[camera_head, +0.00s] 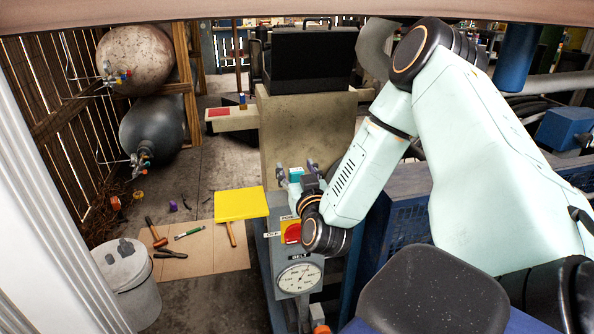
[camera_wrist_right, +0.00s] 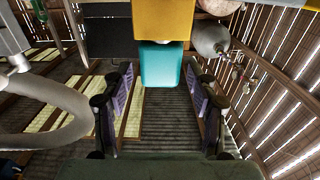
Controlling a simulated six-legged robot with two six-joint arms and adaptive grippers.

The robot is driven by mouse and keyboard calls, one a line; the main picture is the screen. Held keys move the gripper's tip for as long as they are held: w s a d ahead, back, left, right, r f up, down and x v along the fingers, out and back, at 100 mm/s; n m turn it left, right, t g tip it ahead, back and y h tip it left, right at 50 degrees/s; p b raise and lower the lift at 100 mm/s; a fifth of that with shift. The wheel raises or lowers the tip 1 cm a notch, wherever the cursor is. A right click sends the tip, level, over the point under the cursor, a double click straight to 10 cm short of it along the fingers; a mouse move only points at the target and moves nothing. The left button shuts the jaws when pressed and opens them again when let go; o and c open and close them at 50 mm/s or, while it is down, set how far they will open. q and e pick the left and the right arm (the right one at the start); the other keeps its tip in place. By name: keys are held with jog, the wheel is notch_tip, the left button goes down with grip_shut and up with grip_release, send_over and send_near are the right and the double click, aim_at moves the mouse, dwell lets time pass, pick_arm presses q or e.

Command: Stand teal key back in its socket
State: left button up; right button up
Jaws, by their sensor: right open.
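The teal key (camera_wrist_right: 161,65) is a teal block ahead of my right gripper in the right wrist view, directly below a yellow-orange block (camera_wrist_right: 162,20). It lies between the lines of the fingers, which are apart with purple inner pads. In the head view a small teal patch of the key (camera_head: 295,175) shows by the fingertips of my right gripper (camera_head: 297,168), above the control panel. My right gripper is open, with no visible contact on the key. I cannot make out the socket. My left gripper is not in view.
The grey panel (camera_head: 274,250) carries a red and yellow switch (camera_head: 291,231) and a gauge (camera_head: 299,278). A yellow plate (camera_head: 241,204), hand tools on a board (camera_head: 207,262) and a white bucket (camera_head: 130,284) are left. A beige block (camera_head: 300,130) stands behind.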

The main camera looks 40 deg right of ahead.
jog(key=v, duration=1.2)
jog(key=shift+f, duration=0.1)
dwell(0.4)
